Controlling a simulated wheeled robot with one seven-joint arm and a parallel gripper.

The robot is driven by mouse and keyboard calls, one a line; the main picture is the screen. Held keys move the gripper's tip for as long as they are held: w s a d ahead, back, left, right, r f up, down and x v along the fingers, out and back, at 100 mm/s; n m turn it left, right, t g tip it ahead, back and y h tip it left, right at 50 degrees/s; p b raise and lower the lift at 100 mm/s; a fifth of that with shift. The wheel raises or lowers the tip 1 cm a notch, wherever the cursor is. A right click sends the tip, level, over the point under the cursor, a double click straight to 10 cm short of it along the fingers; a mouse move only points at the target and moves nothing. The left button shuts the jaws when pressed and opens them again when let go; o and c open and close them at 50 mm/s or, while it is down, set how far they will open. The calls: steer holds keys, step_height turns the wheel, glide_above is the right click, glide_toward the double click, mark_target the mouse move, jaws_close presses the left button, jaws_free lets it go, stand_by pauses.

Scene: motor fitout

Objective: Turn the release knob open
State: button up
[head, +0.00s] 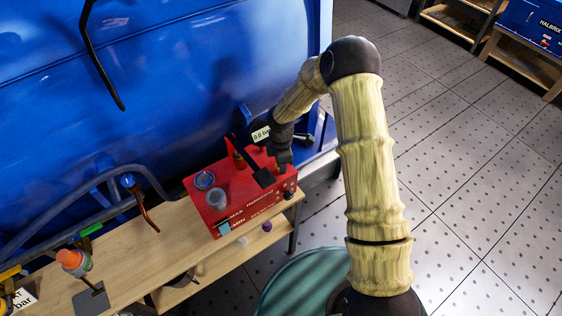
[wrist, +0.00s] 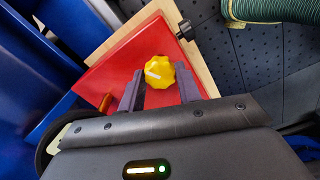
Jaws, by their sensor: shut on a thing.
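The yellow release knob (wrist: 159,72) has a scalloped rim and a pale pointer mark on its face. It sits on the red unit (wrist: 115,62), which also shows in the head view (head: 218,216) on the wooden bench. My gripper (wrist: 159,77) has one finger on each side of the knob and is shut on it. In the head view my gripper (head: 282,165) reaches down to the right part of the red unit, and the arm largely hides the knob there.
A gauge reading 0.0 bar (head: 261,134) stands behind the red unit. A wooden bench (head: 180,246) carries a bottle with an orange cap (head: 73,262) at left. A big blue body (head: 190,70) rises close behind. Tiled floor at right is mostly open.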

steer(key=shift+w, duration=0.1)
steer(key=o, duration=1)
steer(key=shift+c, duration=0.2)
steer(key=shift+r, duration=0.1)
step_height(320, 180, up, 17)
steer(key=b, duration=0.2)
steer(key=shift+r, duration=0.15)
steer(key=s+d+r+m+t, duration=0.2)
steer(key=s+d+r+m, duration=0.1)
steer(key=s+d+m, duration=1.2)
steer(key=s+m, duration=0.4)
steer(key=m, duration=0.1)
steer(key=shift+m+t, duration=0.3)
